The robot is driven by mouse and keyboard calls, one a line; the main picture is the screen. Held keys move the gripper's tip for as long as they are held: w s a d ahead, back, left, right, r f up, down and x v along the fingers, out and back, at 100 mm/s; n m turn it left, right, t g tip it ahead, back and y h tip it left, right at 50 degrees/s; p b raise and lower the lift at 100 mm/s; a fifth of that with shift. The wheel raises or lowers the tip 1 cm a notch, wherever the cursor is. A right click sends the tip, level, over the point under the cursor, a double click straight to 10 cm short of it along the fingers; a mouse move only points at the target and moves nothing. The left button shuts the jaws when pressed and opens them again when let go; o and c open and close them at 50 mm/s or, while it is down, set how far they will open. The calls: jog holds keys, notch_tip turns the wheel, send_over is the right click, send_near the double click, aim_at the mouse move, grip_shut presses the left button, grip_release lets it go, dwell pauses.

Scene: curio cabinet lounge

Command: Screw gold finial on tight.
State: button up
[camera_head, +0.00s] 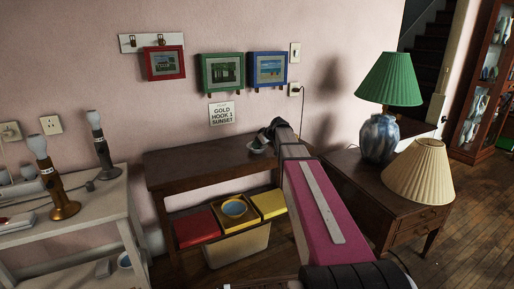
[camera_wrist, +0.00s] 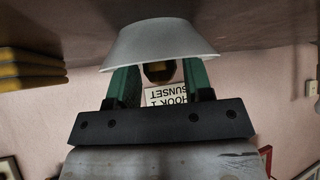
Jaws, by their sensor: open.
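My gripper (camera_head: 264,136) reaches down over a small pale bowl (camera_head: 257,147) on the dark wall table. In the wrist view, my gripper (camera_wrist: 159,84) is open, with its green fingers apart. Their tips are hidden behind the near rim of the bowl (camera_wrist: 160,42). A dark gold piece (camera_wrist: 158,72), perhaps the gold finial, shows between the fingers at the rim. I cannot tell whether the fingers touch it. A gold lamp base (camera_head: 62,190) without a shade stands on the white table at left. A cream pleated shade (camera_head: 420,172) rests on the right cabinet.
A grey lamp base (camera_head: 102,150) stands beside the gold one. A green-shaded lamp (camera_head: 380,138) stands near the cream shade. A sign (camera_head: 222,113) reads "GOLD HOOK 1 SUNSET". Coloured bins (camera_head: 197,229) sit below the dark table (camera_head: 175,165), whose left top is clear.

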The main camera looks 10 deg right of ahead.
jog(key=shift+w+a+f, duration=0.3)
jog(key=shift+w+f, duration=0.05)
jog(key=shift+f, duration=0.2)
jog(key=c, duration=0.7)
jog(key=shift+r, duration=0.55)
jog(key=r, duration=0.1)
jog(key=s+r, duration=0.1)
jog(key=r, duration=0.1)
jog(key=shift+s+a+r, duration=0.15)
jog(key=shift+a+r, duration=0.15)
jog(key=shift+r, duration=0.05)
jog(key=s+a+r, duration=0.4)
jog(key=s+r, duration=0.2)
jog(key=s, duration=0.3)
jog(key=shift+a+r, duration=0.15)
jog(key=shift+a, duration=0.15)
jog(key=shift+c, duration=0.2)
